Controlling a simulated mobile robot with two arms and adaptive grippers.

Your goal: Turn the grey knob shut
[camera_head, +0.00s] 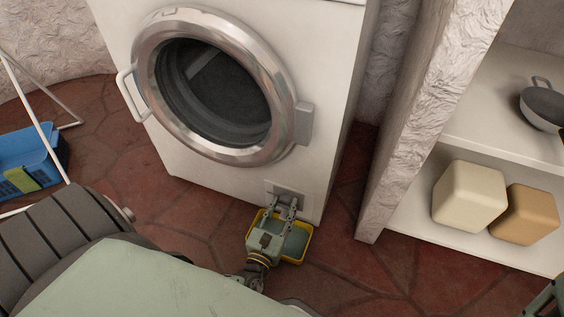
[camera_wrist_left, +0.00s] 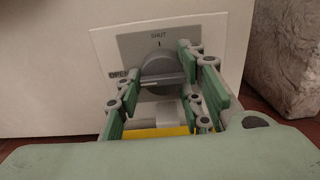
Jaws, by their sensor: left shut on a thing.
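The grey knob (camera_wrist_left: 163,68) sits on a grey plate (camera_wrist_left: 130,45) low on the front of a white washing machine (camera_head: 230,183). The plate is marked SHUT at the top and OPEN at the left. The knob's bar lies nearly level, its pale mark toward OPEN. My left gripper (camera_head: 283,203) reaches the plate; in the left wrist view its fingers (camera_wrist_left: 158,82) are closed on the knob's bar from both sides. Part of what seems to be my right gripper (camera_head: 546,298) shows at the bottom right corner; its jaws cannot be made out.
A yellow tray (camera_head: 307,246) lies on the red tile floor under the plate, partly behind my left gripper. A shelf unit (camera_head: 400,222) at the right holds a pan (camera_head: 545,108), a cream block (camera_head: 468,197) and a tan block (camera_head: 525,214). A blue basket (camera_head: 30,155) is at the left.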

